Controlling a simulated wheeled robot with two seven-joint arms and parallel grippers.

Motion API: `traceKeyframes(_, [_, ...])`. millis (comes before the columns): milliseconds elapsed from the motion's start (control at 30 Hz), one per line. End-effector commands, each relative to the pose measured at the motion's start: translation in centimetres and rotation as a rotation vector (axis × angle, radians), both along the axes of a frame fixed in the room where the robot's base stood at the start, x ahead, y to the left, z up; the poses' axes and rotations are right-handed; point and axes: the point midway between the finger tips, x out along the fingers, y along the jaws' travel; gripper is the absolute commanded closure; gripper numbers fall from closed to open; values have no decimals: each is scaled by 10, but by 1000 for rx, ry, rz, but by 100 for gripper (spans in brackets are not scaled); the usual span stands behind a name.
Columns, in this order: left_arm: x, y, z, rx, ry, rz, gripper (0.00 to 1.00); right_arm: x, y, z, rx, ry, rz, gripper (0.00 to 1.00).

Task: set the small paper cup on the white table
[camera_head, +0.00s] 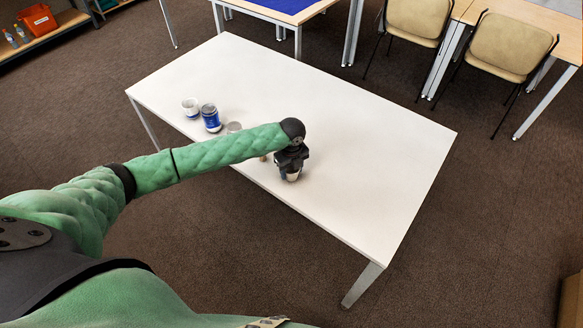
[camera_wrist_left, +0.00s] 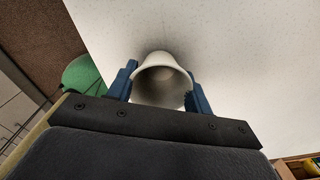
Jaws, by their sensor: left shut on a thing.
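The small paper cup (camera_head: 292,177) is white and sits in my left gripper (camera_head: 289,168) over the front part of the white table (camera_head: 370,150). In the left wrist view the cup (camera_wrist_left: 161,72) stands between the two blue fingers of the left gripper (camera_wrist_left: 160,88), which is shut on it. A dark shadow lies on the table close around the cup, so it is at or just above the surface; I cannot tell whether it touches. My right gripper is in neither view.
A white container (camera_head: 190,106), a blue can (camera_head: 211,120) and a pale round-topped item (camera_head: 234,127) stand on the table's left part. My left arm partly hides that side. The right half of the table is clear. Tan chairs (camera_head: 508,45) stand beyond it.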

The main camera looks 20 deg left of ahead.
Motion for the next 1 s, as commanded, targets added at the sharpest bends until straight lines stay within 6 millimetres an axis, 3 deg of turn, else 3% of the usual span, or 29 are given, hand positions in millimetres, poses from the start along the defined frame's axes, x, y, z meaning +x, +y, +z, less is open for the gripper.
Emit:
traceKeyframes(400, [0,0,-4,0,0,0,70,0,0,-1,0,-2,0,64])
traceKeyframes(433, [0,0,-4,1,-1,0,44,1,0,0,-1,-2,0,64])
traceKeyframes(500, [0,0,-3,1,-1,0,30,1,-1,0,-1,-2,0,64])
traceKeyframes(533, [0,0,-3,1,-1,0,28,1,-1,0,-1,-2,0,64])
traceKeyframes(1000, [1,0,8,0,-1,1,28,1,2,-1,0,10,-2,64])
